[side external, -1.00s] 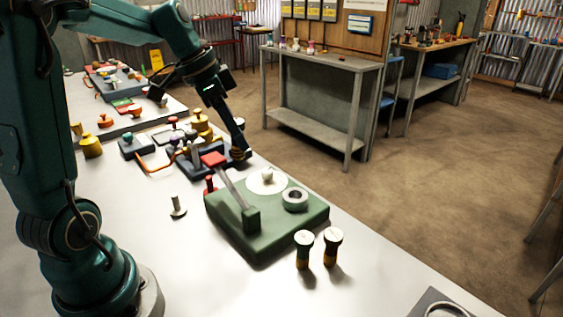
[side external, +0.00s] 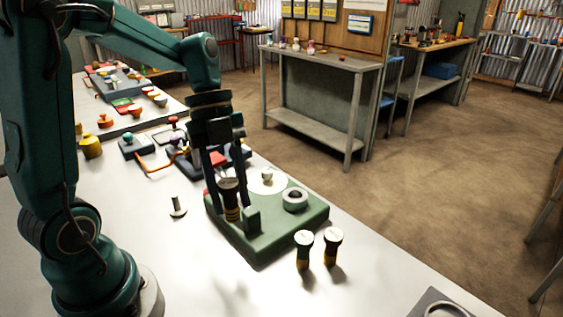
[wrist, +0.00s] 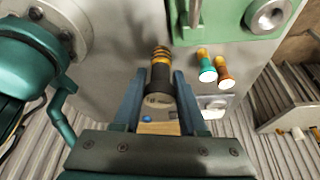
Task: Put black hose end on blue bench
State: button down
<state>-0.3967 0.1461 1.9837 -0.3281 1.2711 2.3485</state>
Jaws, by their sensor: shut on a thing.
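The black hose end (side external: 229,196) with yellow bands is between the fingers of my gripper (side external: 230,206), held roughly upright in front of the green block. A dark blue block (side external: 240,152) lies on the table behind my gripper, partly hidden. I cannot tell whether it is the blue bench.
The front left table is clear.

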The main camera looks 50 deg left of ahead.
jog(key=d+f, duration=0.2)
jog(key=d, duration=0.1)
jog(key=d+f, duration=0.2)
jog(key=d, duration=0.1)
jog(key=d+f, duration=0.1)
jog(key=d, duration=0.2)
jog(key=shift+w+d+f, duration=0.15)
jog(key=shift+d+f, duration=0.15)
jog(key=shift+f, duration=2.15)
jog(key=shift+f, duration=0.15)
jog(key=shift+c, duration=2.3)
grip_release()
jog(key=v, duration=1.2)
jog(key=s+a+r+n+t+y, duration=0.1)
jog(key=s+n+t+y, duration=0.1)
jog(key=n, duration=0.8)
jog(key=s+a+r+n+t+y, duration=0.1)
jog(key=s+n+t, duration=0.3)
jog(key=n, duration=0.6)
jog(key=shift+s+a+n+t+y, duration=0.4)
jog(key=shift+s+a+y, duration=0.25)
jog(key=shift+a+y, duration=0.05)
